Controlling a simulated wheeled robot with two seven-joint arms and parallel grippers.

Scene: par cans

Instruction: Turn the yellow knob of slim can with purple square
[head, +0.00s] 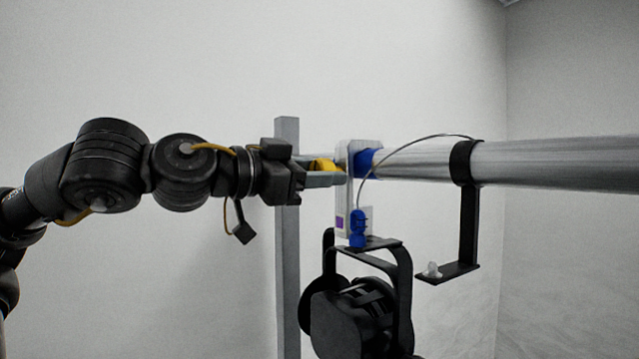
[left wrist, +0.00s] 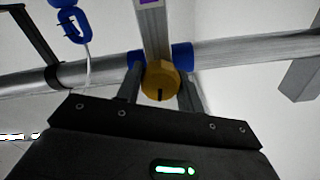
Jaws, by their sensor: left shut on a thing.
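The slim black can (head: 352,318) hangs in its yoke under the horizontal pipe, at the lower middle of the head view. Above it is a light clamp (head: 355,148) with a small purple square (head: 340,222) on its lower plate. The yellow knob (head: 323,165) sticks out of the clamp toward the left, and it also shows in the left wrist view (left wrist: 161,78) with a dark mark on its face. My left gripper (head: 328,172) reaches in from the left and is shut on the knob, one finger on each side. My right gripper is not in view.
The metal pipe (head: 560,162) runs to the right, with a black hooked bracket (head: 468,215) hanging from it. A blue clip (head: 358,228) and a thin cable hang by the clamp. A grey post (head: 287,250) stands behind my left gripper. The space below my left arm looks clear.

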